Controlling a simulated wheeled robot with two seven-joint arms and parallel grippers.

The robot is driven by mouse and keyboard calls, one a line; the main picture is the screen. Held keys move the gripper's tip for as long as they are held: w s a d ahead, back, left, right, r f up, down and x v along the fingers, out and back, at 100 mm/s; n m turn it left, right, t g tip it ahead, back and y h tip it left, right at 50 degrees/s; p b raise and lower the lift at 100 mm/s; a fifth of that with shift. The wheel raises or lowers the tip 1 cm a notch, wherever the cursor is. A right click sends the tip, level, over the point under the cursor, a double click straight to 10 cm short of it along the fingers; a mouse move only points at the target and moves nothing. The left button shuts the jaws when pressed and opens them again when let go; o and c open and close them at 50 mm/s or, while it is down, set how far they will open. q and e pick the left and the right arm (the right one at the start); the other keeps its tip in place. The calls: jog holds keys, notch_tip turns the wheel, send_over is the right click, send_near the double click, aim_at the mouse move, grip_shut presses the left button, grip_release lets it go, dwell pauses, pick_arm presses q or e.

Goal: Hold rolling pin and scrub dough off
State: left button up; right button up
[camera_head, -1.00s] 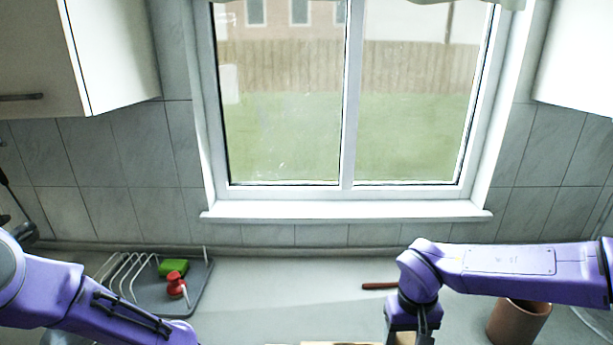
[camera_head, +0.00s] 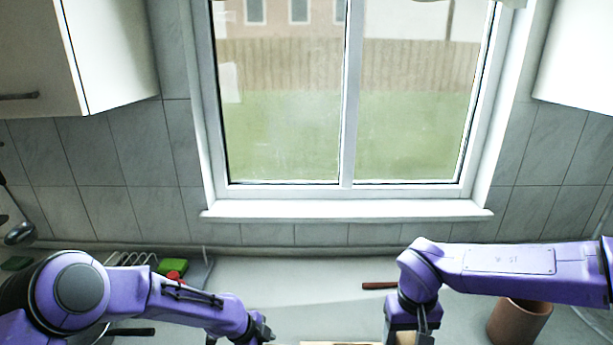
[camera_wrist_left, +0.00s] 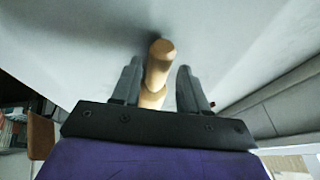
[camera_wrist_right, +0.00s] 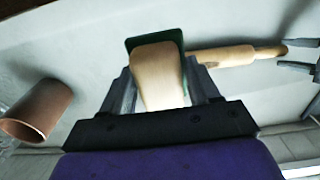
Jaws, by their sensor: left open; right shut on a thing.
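The rolling pin (camera_head: 340,343) is pale wood and lies at the bottom edge of the head view, mostly cut off. My left gripper (camera_head: 265,335) is open at its left end. In the left wrist view the pin's handle (camera_wrist_left: 160,50) shows between the spread fingers (camera_wrist_left: 159,68). My right gripper (camera_head: 422,325) is shut on a scrubber (camera_wrist_right: 158,78) with a pale wooden body and a dark green part. In the right wrist view the scrubber is beside the rolling pin (camera_wrist_right: 230,56); contact is unclear. Left gripper fingers (camera_wrist_right: 298,62) show at the pin's far end. Dough is not distinguishable.
A terracotta pot (camera_head: 518,322) stands right of my right gripper. A brown stick (camera_head: 378,286) lies behind it. A rack with a green sponge (camera_head: 172,266) and a red object (camera_head: 175,277) is at left, partly behind my left arm.

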pick_arm(q)
jog(key=shift+x, duration=1.35)
jog(key=c, duration=0.7)
jog(key=shift+c, duration=0.2)
